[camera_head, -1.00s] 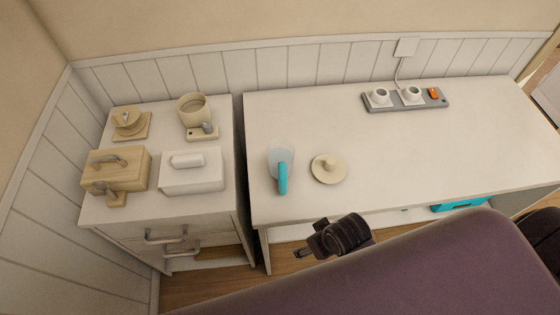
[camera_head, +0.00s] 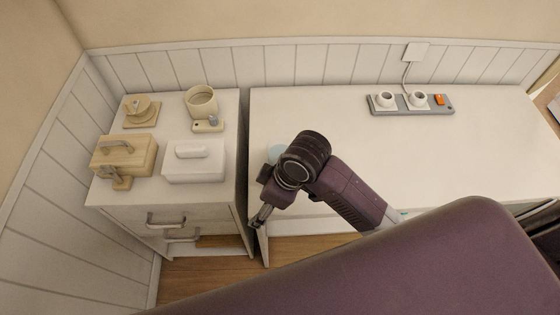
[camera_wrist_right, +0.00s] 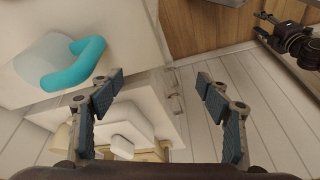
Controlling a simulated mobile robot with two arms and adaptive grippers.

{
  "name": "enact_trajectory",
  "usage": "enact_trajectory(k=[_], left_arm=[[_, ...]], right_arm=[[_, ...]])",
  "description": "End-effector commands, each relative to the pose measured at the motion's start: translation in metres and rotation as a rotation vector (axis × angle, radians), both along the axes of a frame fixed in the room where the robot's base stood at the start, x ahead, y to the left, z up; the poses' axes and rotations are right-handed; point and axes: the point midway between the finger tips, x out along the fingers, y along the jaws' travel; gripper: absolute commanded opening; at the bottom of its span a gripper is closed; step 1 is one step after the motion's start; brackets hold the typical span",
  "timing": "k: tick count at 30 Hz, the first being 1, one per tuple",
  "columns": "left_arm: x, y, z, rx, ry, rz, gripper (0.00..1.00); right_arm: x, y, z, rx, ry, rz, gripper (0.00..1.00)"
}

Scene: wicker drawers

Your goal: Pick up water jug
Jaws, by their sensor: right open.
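The water jug has a clear, pale body and a teal handle. In the head view only a bit of its pale rim (camera_head: 276,152) shows on the white desk; my right arm hides the rest. In the right wrist view the jug (camera_wrist_right: 38,58) and its teal handle (camera_wrist_right: 75,68) are at the upper left. My right gripper (camera_head: 260,218) is at the desk's front left edge, apart from the jug. In the wrist view its fingers (camera_wrist_right: 160,82) are spread and empty. A dark gripper, seemingly my left one (camera_wrist_right: 290,35), shows at the upper right, its jaws unclear.
A white drawer cabinet (camera_head: 140,195) stands left of the desk (camera_head: 345,130). It carries a wooden box (camera_head: 123,155), a white box (camera_head: 195,165) and a beige mug (camera_head: 201,101). The desk's middle is clear.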

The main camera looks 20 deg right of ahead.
Motion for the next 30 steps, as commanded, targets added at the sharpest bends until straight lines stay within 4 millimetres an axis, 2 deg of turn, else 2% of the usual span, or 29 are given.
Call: enact_trajectory(k=[1,5,9,15,20,23,30], left_arm=[[0.0,0.0,0.0,0.0,0.0,0.0,0.4],[-0.001,0.0,0.001,-0.001,0.002,0.0,0.4],[-0.002,-0.001,0.001,-0.001,0.002,0.0,0.4],[-0.003,-0.001,0.001,-0.001,0.003,0.0,0.4],[-0.004,-0.002,0.001,-0.002,0.005,0.001,0.4],[-0.004,-0.003,0.002,-0.003,0.006,0.001,0.4],[-0.005,-0.003,0.01,-0.004,0.007,0.001,0.4]], right_arm=[[0.012,0.001,0.006,-0.026,-0.007,0.065,0.7],[0.031,-0.001,0.018,-0.093,0.006,0.224,0.7],[0.053,-0.017,0.034,-0.184,0.033,0.363,0.7],[0.077,-0.048,0.06,-0.289,0.082,0.476,0.7],[0.086,-0.064,0.073,-0.33,0.107,0.512,0.7],[0.087,-0.067,0.071,-0.338,0.117,0.52,0.7],[0.086,-0.067,0.032,-0.337,0.12,0.52,0.7]])
